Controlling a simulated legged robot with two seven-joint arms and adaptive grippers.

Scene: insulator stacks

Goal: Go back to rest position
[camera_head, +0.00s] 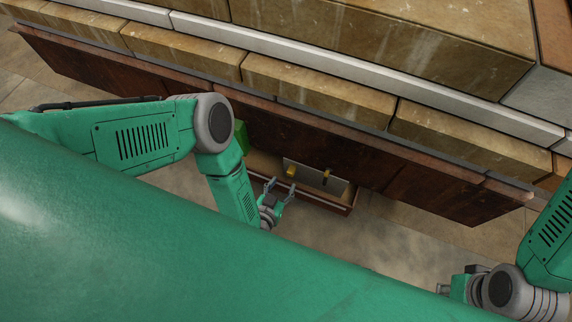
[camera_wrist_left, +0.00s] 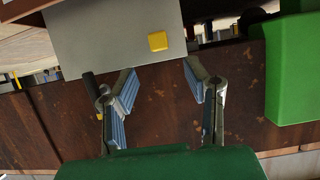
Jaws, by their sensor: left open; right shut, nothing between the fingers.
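My left gripper (camera_head: 281,187) is open and empty in the head view, close to the near edge of a grey plate (camera_head: 309,172). In the left wrist view its two fingers (camera_wrist_left: 160,76) are spread, with nothing between them. The grey plate (camera_wrist_left: 100,40) lies just beyond the fingertips there, with a small yellow block (camera_wrist_left: 158,41) on it. My right gripper (camera_head: 444,289) is at the lower right of the head view, shut and empty, small and partly hidden by my green body.
The plate sits at a shallow brown tray (camera_head: 320,204) below a long rusty beam (camera_head: 320,140). Large stone-like blocks (camera_head: 400,50) stack above the beam. A green block (camera_wrist_left: 292,85) stands right of the left gripper. Bare floor (camera_head: 400,238) lies between the arms.

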